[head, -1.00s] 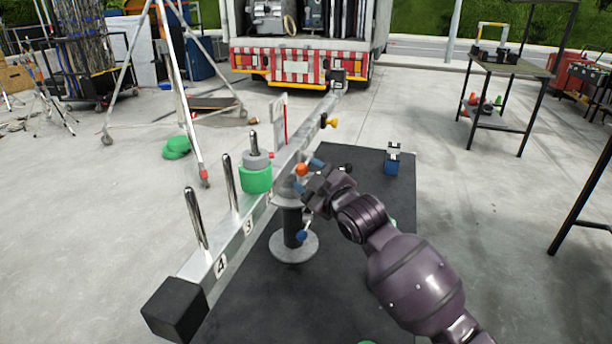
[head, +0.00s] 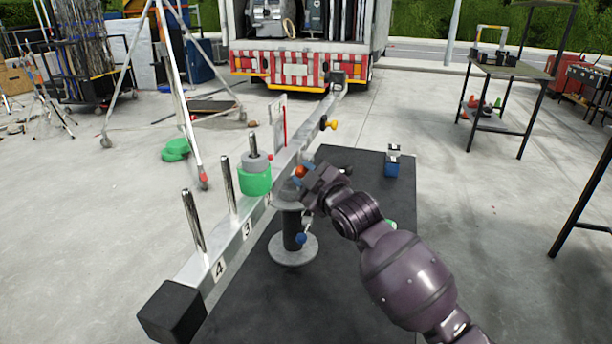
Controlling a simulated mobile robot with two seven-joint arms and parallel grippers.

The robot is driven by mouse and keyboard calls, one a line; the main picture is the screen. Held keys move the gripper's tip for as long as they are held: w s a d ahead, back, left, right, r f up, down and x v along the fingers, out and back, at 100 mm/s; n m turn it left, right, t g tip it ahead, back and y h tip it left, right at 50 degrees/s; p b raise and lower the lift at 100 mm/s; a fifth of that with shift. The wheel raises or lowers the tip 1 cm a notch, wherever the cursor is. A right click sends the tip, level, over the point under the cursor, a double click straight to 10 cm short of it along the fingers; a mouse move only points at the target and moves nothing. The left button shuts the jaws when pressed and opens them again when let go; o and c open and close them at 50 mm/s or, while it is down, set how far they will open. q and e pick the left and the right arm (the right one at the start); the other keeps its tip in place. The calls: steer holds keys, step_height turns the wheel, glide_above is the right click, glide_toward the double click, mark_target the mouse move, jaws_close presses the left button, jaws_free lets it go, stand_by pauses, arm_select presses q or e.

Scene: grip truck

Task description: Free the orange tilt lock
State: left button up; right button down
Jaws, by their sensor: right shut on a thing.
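The orange tilt lock (head: 300,171) is a small round knob at the head of the grey stand (head: 293,235), beside the long silver beam (head: 240,240). My right gripper (head: 305,178) comes in from the right and is shut on the orange knob, which its fingers partly cover. A yellow knob (head: 329,123) is farther along the beam. My left gripper is not in view.
A green and grey weight (head: 255,180) sits on a beam peg, with two bare pegs nearer. A black block (head: 172,311) caps the near end. A small blue device (head: 392,165) stands on the dark mat (head: 375,215). A tripod stands at left, tables at right.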

steer(key=shift+f, duration=0.1)
steer(key=shift+w+f+n+t+y+b, duration=0.1)
steer(key=shift+f+n+t+y+b, duration=0.35)
steer(key=shift+f+n+t, duration=0.5)
steer(key=f+n+y+b, duration=0.1)
steer(key=f+n+b, duration=0.1)
steer(key=n, duration=0.1)
steer(key=w+f+n+t+y, duration=0.1)
steer(key=shift+w+d+n+y+b, duration=0.1)
steer(key=shift+d+n+y+b, duration=0.2)
steer(key=shift+n+y+b, duration=0.1)
steer(key=shift+r, duration=0.15)
steer(key=c, duration=0.9)
jaws_free()
steer(key=shift+o, duration=0.2)
